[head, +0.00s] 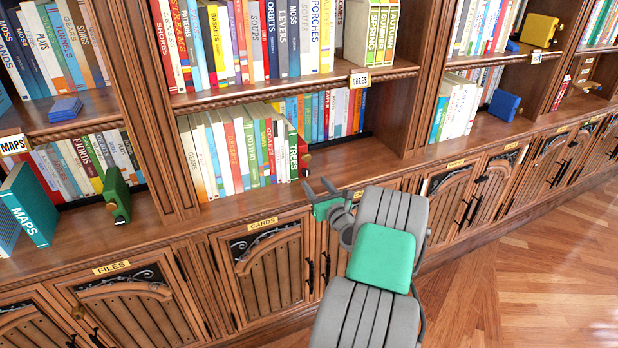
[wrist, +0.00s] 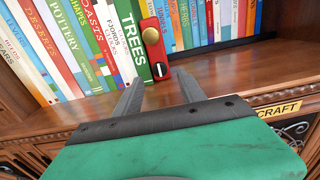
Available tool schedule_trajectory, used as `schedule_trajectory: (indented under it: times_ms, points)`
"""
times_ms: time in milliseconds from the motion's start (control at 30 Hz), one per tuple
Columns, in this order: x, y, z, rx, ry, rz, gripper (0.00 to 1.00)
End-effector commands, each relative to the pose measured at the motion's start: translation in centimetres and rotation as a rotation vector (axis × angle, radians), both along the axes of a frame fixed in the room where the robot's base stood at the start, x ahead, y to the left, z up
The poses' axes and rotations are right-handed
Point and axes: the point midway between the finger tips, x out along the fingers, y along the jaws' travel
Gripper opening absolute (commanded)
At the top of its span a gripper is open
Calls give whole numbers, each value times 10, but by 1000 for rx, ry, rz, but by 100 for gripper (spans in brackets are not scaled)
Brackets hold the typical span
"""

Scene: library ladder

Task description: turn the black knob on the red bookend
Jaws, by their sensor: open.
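The red bookend (wrist: 146,23) stands upright at the right end of the book row, beside the green TREES book (wrist: 132,48), in the wrist view. Its face carries a round brass knob (wrist: 151,36) higher up and a small black knob (wrist: 161,70) near its foot. In the head view only a thin edge of the bookend shows beside the TREES book (head: 293,158). My gripper (wrist: 157,79) is open and empty. Its fingers point at the bookend's lower part, short of it, one on each side of the black knob in the picture. It also shows in the head view (head: 318,185).
The shelf board right of the bookend is bare (head: 355,160). A green bookend (head: 117,195) stands in the left bay, a blue one (head: 505,104) and a yellow one (head: 540,29) at right. Cabinet doors (head: 265,260) lie below the shelf edge. Wooden floor (head: 540,270) is clear at right.

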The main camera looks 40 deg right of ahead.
Motion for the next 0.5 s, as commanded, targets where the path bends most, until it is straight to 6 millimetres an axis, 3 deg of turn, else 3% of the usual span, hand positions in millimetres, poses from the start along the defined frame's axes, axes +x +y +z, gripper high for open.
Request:
schedule_trajectory:
  times_ms: [233, 500]
  points:
    - [44, -11, 1, -5, 2, 4, 47]
    - [52, -14, 1, -5, 4, 2, 47]
